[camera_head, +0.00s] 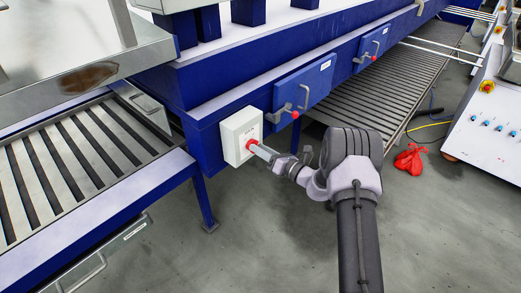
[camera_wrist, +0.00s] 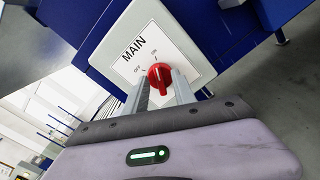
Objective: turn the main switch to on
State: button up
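The main switch is a red rotary knob (camera_wrist: 159,77) on a white box (camera_wrist: 126,46) marked MAIN, with OFF and ON printed beside the knob. In the head view the white box (camera_head: 241,135) hangs on the blue frame, and the red knob (camera_head: 250,145) shows at the end of my fingers. My gripper (camera_wrist: 163,81) is open, its two fingers on either side of the knob with a small gap visible. It also shows in the head view (camera_head: 257,148). I cannot tell for sure which mark the knob points at.
Blue panels with handles and red knobs (camera_head: 295,114) sit right of the box on the frame. A slatted conveyor (camera_head: 75,155) is at left, another (camera_head: 375,95) behind. A red crumpled item (camera_head: 410,159) lies on the floor near a control cabinet (camera_head: 490,125).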

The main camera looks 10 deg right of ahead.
jog(key=p+v, duration=0.2)
jog(key=v, duration=1.5)
jog(key=shift+s, duration=0.15)
jog(key=shift+d, duration=0.1)
